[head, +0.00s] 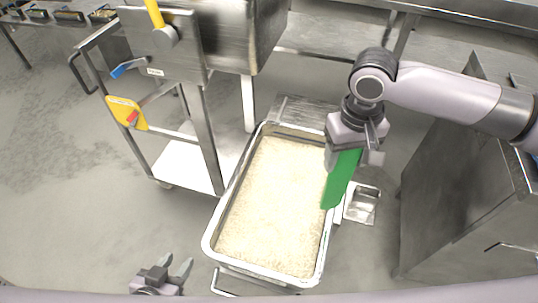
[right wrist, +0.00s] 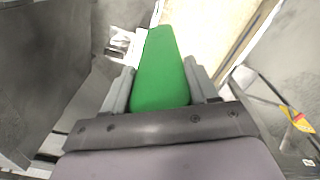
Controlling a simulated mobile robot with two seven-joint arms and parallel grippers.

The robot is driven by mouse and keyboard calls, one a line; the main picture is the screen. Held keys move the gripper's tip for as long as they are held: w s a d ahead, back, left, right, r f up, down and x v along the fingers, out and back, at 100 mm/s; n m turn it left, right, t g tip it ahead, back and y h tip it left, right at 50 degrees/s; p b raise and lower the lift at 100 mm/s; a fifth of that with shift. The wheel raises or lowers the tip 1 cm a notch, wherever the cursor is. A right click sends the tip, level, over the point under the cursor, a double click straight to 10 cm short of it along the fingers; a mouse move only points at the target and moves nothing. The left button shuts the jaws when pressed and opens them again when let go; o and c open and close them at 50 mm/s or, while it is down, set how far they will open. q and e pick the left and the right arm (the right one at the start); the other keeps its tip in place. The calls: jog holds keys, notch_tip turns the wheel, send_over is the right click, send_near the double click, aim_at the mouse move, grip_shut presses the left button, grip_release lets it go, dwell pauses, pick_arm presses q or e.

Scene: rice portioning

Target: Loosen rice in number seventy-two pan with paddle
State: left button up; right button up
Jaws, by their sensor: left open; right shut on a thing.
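A deep metal pan (head: 213,228) full of white rice (head: 272,205) stands on a cart in the middle of the head view. No number can be read on it. My right gripper (head: 352,150) is shut on a green paddle (head: 340,180), at the pan's right side. The paddle points down, its tip by the right rim; I cannot tell whether it touches rim or rice. In the right wrist view the paddle (right wrist: 160,70) sits between both fingers, with the pan's edge beyond. My left gripper (head: 178,272) is open and empty, low at the left, apart from the pan.
A small metal container (head: 363,204) sits just right of the pan. A steel machine on a wheeled frame (head: 200,130) with a yellow plate (head: 126,112) stands to the left. A steel cabinet (head: 465,190) stands at the right. Floor at the left is clear.

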pick_arm(q)
notch_tip(320, 180, up, 5)
jog(key=p, duration=0.4)
pick_arm(e)
jog(key=s+a+f+n, duration=0.1)
jog(key=a+n, duration=0.2)
jog(key=a, duration=1.1)
pick_arm(q)
notch_tip(320, 180, down, 8)
jog(key=b, duration=0.8)
jog(key=shift+w+a+f+b, duration=0.2)
jog(key=shift+b, duration=0.1)
pick_arm(e)
notch_tip(320, 180, down, 16)
jog(key=shift+a, duration=0.2)
